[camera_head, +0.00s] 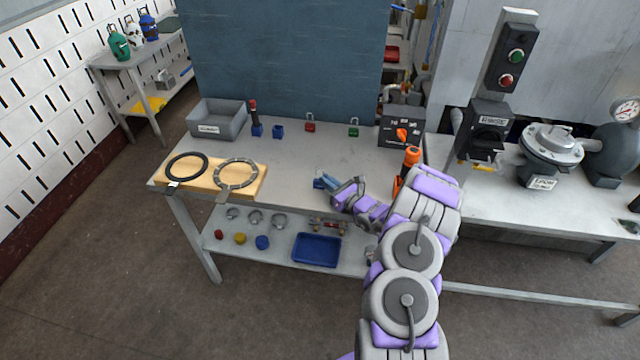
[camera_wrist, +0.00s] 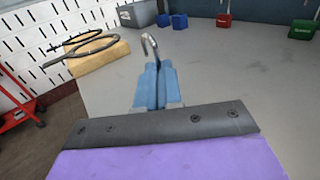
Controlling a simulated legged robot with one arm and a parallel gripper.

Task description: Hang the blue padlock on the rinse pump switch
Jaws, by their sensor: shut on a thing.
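The blue padlock (camera_wrist: 150,84) is in my gripper (camera_wrist: 158,100), its silver shackle pointing up and away in the wrist view. In the head view my gripper (camera_head: 328,183) is shut on the padlock above the front part of the workbench; the padlock is small there and partly hidden. A black switch box (camera_head: 488,134) with a dark handle and a white label is mounted at the right, below a green and red button station. I cannot read its label clearly, so I cannot tell surely if it is the rinse pump switch. The padlock is well apart from it.
The bench (camera_head: 300,160) holds a grey bin (camera_head: 217,120), a red padlock (camera_head: 310,126), a green padlock (camera_head: 353,131) and rings on a wooden board (camera_head: 258,185). An orange-knob box (camera_head: 402,130) and an orange-topped tool (camera_head: 411,156) stand right of the gripper. A valve (camera_head: 553,145) is farther right.

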